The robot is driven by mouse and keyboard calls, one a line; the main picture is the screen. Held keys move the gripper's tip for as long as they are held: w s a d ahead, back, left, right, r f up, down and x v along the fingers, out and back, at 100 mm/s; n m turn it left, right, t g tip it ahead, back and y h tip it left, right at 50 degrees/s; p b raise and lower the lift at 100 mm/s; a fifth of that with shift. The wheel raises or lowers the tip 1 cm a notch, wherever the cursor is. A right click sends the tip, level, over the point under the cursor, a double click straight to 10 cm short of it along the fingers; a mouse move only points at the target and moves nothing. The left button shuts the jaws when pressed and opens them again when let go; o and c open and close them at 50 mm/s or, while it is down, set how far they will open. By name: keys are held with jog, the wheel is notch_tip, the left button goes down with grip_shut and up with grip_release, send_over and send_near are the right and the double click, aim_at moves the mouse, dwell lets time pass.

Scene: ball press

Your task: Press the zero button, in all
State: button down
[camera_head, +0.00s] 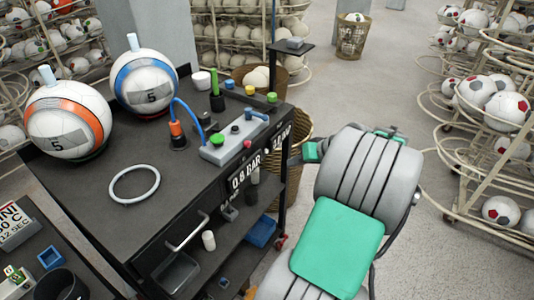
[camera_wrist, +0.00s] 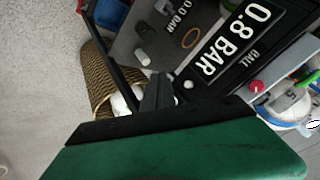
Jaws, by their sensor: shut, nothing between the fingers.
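The front face of the black cart (camera_head: 90,195) carries a white-lettered 0.8 BAR readout (camera_head: 245,172), seen large in the wrist view (camera_wrist: 232,38). A small pale round button (camera_wrist: 188,85) sits near the other end, close to my fingers. I can read no zero label on either. My gripper (camera_wrist: 160,78) is shut and empty, its dark fingertips beside the pale button; I cannot tell whether they touch. In the head view my arm hides most of it.
On the cart top are a grey box with green and red buttons (camera_head: 232,140), a white ring (camera_head: 134,184), an orange ball (camera_head: 68,122) and a blue ball (camera_head: 147,80). A wicker basket (camera_wrist: 107,75) stands beside the cart. Ball racks (camera_head: 490,110) stand right; open floor lies between.

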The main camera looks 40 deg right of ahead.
jog(key=shift+w+a, duration=0.35)
jog(key=shift+w, duration=0.6)
jog(key=shift+w+a, duration=0.3)
jog(key=shift+w, duration=0.6)
jog(key=shift+w+a, duration=0.35)
jog(key=shift+w, duration=0.6)
jog(key=shift+w+a, duration=0.1)
jog(key=shift+w, duration=0.35)
jog(key=shift+w+a, duration=0.2)
jog(key=shift+w, duration=0.2)
dwell(0.5)
jog(key=shift+s+d, duration=0.3)
jog(key=shift+s, duration=0.55)
jog(key=s, duration=0.1)
jog(key=s+d, duration=0.1)
jog(key=s, duration=0.2)
jog(key=shift+s+d, duration=0.35)
